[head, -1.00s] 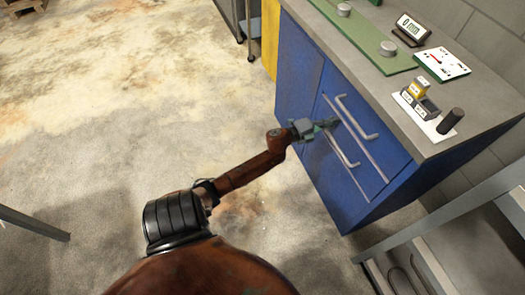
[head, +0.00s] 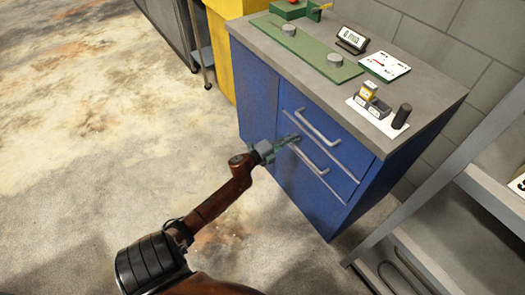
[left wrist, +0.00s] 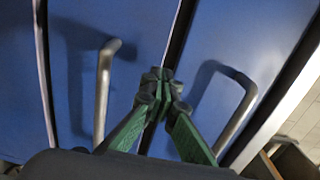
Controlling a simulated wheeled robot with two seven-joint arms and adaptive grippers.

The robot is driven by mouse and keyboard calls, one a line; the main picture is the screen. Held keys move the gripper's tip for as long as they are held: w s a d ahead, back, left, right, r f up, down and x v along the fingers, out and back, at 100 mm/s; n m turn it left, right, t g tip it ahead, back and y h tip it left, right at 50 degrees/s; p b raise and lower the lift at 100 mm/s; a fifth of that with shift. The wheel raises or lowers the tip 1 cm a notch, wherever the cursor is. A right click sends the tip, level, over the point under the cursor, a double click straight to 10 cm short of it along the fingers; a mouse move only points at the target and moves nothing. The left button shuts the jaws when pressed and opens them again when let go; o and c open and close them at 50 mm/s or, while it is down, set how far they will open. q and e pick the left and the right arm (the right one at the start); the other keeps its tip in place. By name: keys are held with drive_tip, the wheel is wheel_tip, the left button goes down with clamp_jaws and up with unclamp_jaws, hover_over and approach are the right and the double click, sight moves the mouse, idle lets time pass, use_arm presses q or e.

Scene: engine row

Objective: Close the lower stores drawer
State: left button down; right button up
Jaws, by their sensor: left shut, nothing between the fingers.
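The blue stores cabinet (head: 255,95) has an upper drawer with a bar handle (head: 320,128) and a lower drawer (head: 305,188) with its own bar handle (head: 309,160). A line runs between the two fronts, and the lower front looks close to flush; a small gap is hard to judge. My left gripper (head: 294,138) is shut and empty, at the fronts near the left ends of the handles. In the left wrist view its green fingertips (left wrist: 162,84) meet between two handles, before a dark gap. Contact cannot be told. My right gripper is out of view.
The grey worktop (head: 265,45) carries a green plate (head: 308,50), a small display (head: 352,40), a white card (head: 384,66) and a dark cylinder (head: 402,115). A grey shelf frame (head: 440,180) stands close at the right. Open floor (head: 120,130) lies to the left.

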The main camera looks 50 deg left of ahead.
use_arm(q)
drive_tip(key=s+p, duration=0.2)
drive_tip(key=s, duration=0.8)
drive_tip(key=shift+s+a+p, duration=0.2)
drive_tip(key=shift+p, duration=0.15)
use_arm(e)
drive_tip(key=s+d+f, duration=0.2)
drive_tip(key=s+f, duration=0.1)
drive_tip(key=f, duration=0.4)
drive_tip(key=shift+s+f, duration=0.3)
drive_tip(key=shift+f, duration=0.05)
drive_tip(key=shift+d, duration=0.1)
